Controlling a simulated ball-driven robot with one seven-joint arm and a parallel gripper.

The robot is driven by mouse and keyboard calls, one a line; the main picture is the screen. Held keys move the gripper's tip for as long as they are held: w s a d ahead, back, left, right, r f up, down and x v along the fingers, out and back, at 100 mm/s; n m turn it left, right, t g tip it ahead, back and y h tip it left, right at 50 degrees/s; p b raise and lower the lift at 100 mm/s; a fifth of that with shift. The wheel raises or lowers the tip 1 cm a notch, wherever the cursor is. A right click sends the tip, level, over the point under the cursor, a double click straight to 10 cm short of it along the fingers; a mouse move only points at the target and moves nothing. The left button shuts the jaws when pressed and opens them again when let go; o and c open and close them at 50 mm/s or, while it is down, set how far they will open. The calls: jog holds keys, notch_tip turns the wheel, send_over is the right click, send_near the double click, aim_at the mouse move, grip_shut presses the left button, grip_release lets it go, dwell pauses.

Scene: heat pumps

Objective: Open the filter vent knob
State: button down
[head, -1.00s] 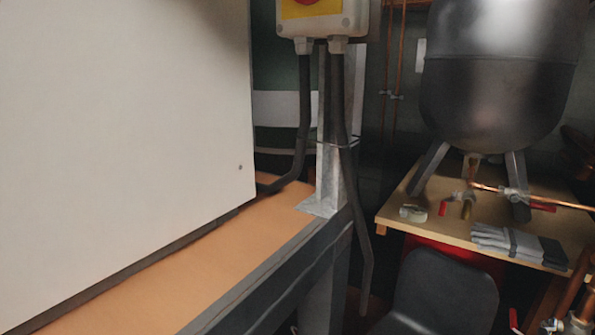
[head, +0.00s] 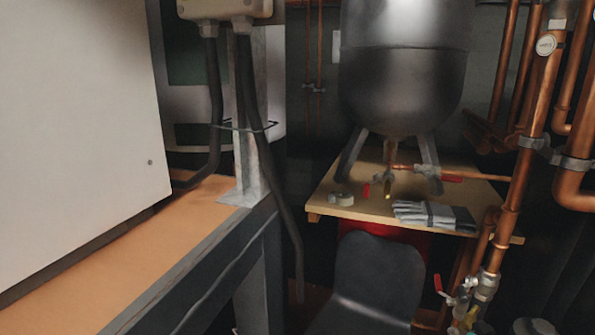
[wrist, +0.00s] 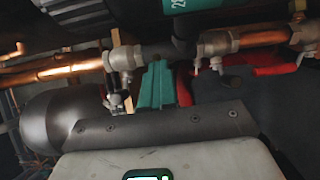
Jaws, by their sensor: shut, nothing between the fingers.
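My gripper (wrist: 158,64) shows in the wrist view as teal fingers, shut and empty, rising from a dark screwed plate on a pale body. It is not in the head view. Ahead of it is pipework with metal fittings (wrist: 222,43) and a red handle (wrist: 275,69). A small dark and silver fitting (wrist: 118,100) sits just left of the fingers; I cannot tell whether they touch. No part is clearly identifiable as the filter vent knob. In the head view, a valve cluster (head: 462,303) with red and yellow parts is at the lower right.
A tank (head: 402,80) stands on a wooden table (head: 325,212) with gloves (head: 435,215). A dark chair (head: 378,275) is in front. A white cabinet (head: 75,130) stands on a bench at left. Copper pipes (head: 520,165) crowd the right. A teal-marked pipe (wrist: 195,5) crosses above my gripper.

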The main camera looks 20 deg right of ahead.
jog(key=shift+w+d+r, duration=0.15)
jog(key=shift+d+r, duration=0.1)
jog(key=shift+r, duration=0.45)
jog(key=shift+w+d+r, duration=0.15)
jog(key=shift+d+r, duration=0.05)
jog(key=shift+r, duration=0.45)
jog(key=shift+s+d+f, duration=0.15)
jog(key=shift+s+f, duration=0.05)
jog(key=shift+s, duration=0.1)
jog(key=v, duration=0.6)
jog(key=shift+f, duration=0.4)
